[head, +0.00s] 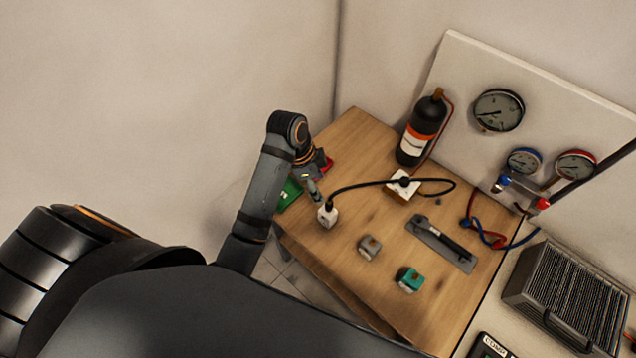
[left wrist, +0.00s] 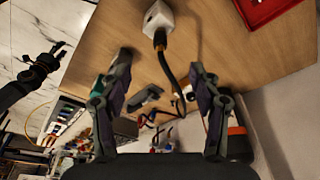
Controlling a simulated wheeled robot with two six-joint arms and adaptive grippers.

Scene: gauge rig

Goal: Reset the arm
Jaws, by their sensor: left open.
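My left arm comes in from the left in the head view. Its gripper (head: 314,186) is over the table's left edge, close to a white plug block (head: 327,215) with a black cable. In the left wrist view my left gripper (left wrist: 160,65) is open, with nothing between its fingers. The white block (left wrist: 158,18) lies beyond the fingertips there, apart from them. A dark arm with a claw-like end, apparently my right gripper (left wrist: 46,62), shows at the left of the wrist view. It is too small to read.
The wooden table (head: 345,265) holds a black bottle (head: 423,130), a white socket box (head: 402,187), a grey block (head: 369,247), a teal block (head: 410,279) and a dark tool on a grey plate (head: 440,243). A gauge panel (head: 540,105) stands behind. Red and green items lie beside my left gripper.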

